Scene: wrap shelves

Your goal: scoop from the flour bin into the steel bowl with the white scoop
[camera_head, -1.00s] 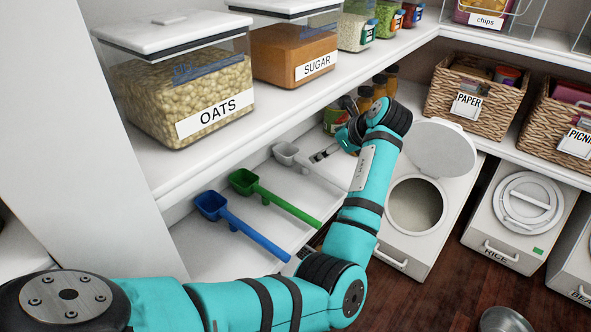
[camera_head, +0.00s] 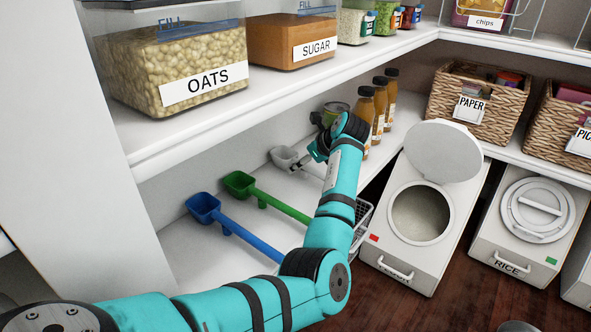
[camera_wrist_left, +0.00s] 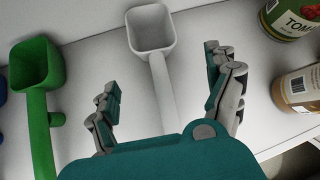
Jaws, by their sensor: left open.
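The white scoop (camera_head: 284,156) lies on the lower shelf at the back of the row of scoops. In the left wrist view its cup (camera_wrist_left: 152,28) is at the top and its handle (camera_wrist_left: 163,90) runs down between my fingers. My left gripper (camera_head: 300,163) is open around the handle, with no finger seen touching it; it also shows in the left wrist view (camera_wrist_left: 170,90). The open bin (camera_head: 421,212) stands on the floor with its round lid (camera_head: 444,150) raised and pale contents inside; its label is unreadable. A steel bowl (camera_head: 517,327) shows only its rim at the bottom edge. My right gripper is out of view.
A green scoop (camera_head: 240,184) and a blue scoop (camera_head: 205,208) lie left of the white one. Bottles (camera_head: 380,105) and a can (camera_head: 337,108) stand behind my gripper. A closed rice bin (camera_head: 528,225) stands right of the open bin. The upper shelf (camera_head: 285,87) overhangs.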

